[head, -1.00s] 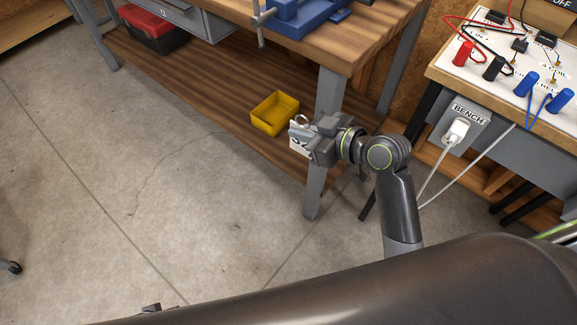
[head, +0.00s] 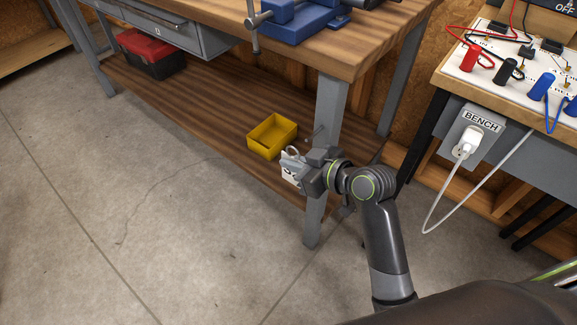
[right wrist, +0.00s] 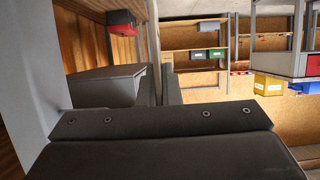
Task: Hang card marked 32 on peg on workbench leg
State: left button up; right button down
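The white card (head: 289,176) with dark marking and a ring at its top is in my right gripper (head: 293,163). The fingers seem closed on its upper part; its number is only partly visible. The gripper is just in front and left of the grey workbench leg (head: 328,110), which also fills the left edge of the right wrist view (right wrist: 22,60). A small thin piece sticking out by the leg (head: 318,133) looks like the peg, just above the gripper. The card is apart from it. I cannot make out the card in the right wrist view. My left gripper is not in view.
A yellow bin (head: 271,137) sits on the lower wooden shelf (head: 205,115) close behind the gripper. A red toolbox (head: 150,53) is further back. A blue vise (head: 300,15) is on the bench top.

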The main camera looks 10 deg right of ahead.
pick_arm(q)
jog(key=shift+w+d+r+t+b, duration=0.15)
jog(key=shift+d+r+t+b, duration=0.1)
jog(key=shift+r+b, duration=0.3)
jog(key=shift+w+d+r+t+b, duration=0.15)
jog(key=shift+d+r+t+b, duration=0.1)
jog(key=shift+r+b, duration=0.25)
pick_arm(e)
jog(key=shift+w+d+f, duration=0.2)
jog(key=shift+w+d, duration=0.4)
jog(key=shift+d, duration=0.15)
jog(key=shift+w+d+f, duration=0.25)
jog(key=shift+w+d, duration=0.35)
jog(key=shift+d, duration=0.2)
jog(key=shift+w+d+f, duration=0.2)
jog(key=shift+w+d, duration=0.4)
jog(key=shift+d, duration=0.15)
jog(key=shift+f, duration=0.1)
